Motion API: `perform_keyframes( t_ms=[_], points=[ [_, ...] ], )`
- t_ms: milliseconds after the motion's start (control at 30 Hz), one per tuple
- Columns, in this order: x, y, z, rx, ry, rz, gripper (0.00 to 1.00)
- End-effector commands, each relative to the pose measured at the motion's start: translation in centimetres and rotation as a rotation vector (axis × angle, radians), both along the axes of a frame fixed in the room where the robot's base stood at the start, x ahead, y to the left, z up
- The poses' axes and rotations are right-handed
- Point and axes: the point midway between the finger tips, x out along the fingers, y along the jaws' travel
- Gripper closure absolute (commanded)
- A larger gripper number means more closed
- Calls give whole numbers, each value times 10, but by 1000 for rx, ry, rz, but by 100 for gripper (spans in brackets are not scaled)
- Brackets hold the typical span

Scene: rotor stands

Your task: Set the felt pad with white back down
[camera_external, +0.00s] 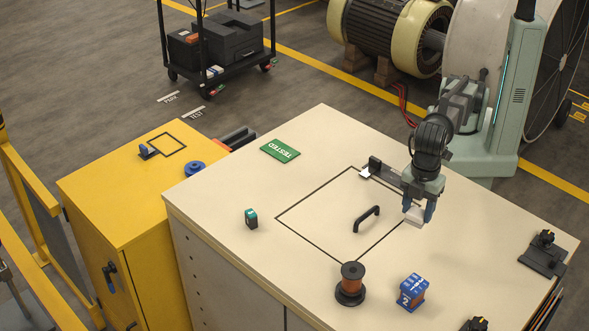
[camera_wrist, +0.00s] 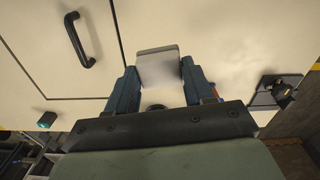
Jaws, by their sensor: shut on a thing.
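The felt pad (camera_external: 414,216) is a small pale block, white to light grey. My gripper (camera_external: 420,208) points down at the right part of the cream worktop (camera_external: 310,140), with its blue fingers shut on the pad. The wrist view shows the pad (camera_wrist: 158,68) between the two fingers (camera_wrist: 158,88), with a greyer band along its far edge. The pad is close to the worktop, near the right corner of a black outlined square. I cannot tell whether it touches the surface. Part of it is hidden by the fingers.
A black handle (camera_external: 366,219) stands left of my gripper. A copper spool (camera_external: 351,284) and a blue numbered box (camera_external: 412,292) stand toward the front. A black fixture (camera_external: 543,255) is at the right. A green card (camera_external: 280,151) and teal-topped block (camera_external: 251,218) lie left.

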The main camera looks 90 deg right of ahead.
Motion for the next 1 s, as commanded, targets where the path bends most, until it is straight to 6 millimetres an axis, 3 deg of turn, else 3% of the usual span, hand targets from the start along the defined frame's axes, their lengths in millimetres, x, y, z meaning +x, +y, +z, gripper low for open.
perform_keyframes(
  t_ms=[167,367,1000],
  points=[
    [35,-17,0,-1,1,-50,77],
    [97,-51,-3,-4,2,-142,77],
    [294,-185,-5,-14,11,-441,77]
  ],
)
